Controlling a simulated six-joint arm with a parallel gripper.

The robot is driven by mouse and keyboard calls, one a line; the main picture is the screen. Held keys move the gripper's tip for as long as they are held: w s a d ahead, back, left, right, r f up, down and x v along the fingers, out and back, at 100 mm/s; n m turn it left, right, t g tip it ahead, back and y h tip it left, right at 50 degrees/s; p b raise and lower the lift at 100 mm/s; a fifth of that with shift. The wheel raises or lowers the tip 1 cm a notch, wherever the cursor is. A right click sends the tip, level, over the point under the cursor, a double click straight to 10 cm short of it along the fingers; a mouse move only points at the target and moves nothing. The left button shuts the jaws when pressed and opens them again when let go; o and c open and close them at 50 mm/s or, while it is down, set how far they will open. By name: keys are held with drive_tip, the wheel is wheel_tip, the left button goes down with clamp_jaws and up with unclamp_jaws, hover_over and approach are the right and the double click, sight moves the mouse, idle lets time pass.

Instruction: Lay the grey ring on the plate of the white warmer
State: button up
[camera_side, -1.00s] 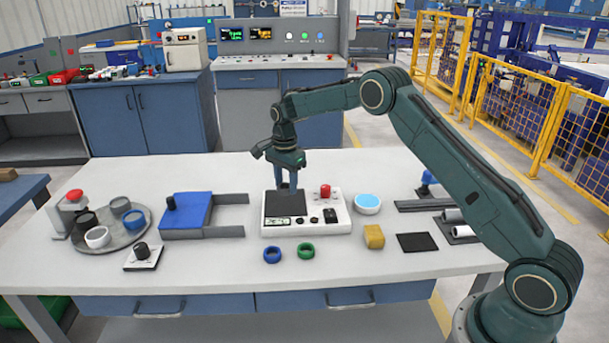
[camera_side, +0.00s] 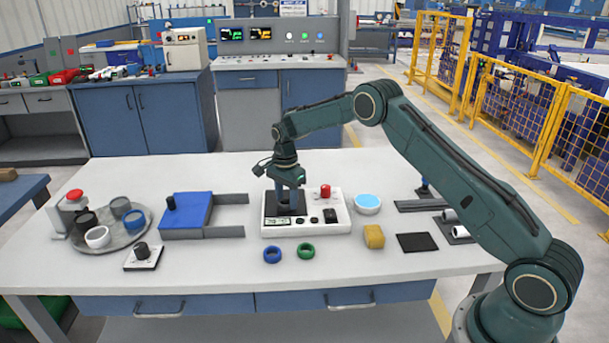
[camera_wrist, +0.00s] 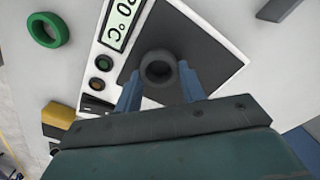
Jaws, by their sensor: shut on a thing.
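The white warmer (camera_side: 336,223) stands on the middle of the table. Its dark square plate (camera_side: 271,211) is at the left of its top. My gripper (camera_side: 284,203) points down over the plate and is shut on the grey ring (camera_side: 284,210). In the wrist view the grey ring (camera_wrist: 158,68) sits between the two blue fingers, over the dark plate (camera_wrist: 215,57). The ring is at or just above the plate's surface; I cannot tell whether it touches. The fingers hide parts of its sides.
A blue ring (camera_side: 272,255) and a green ring (camera_side: 306,251) lie in front of the warmer. A red knob (camera_side: 325,191) rises from the warmer's back right. A light-blue dish (camera_side: 367,203) and a yellow block (camera_side: 374,236) are to the right.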

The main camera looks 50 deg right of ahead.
drive_tip(key=o, duration=0.9)
drive_tip(key=shift+f, duration=0.1)
drive_tip(key=shift+o, duration=0.2)
wheel_tip(320, 180, up, 12)
idle(0.7)
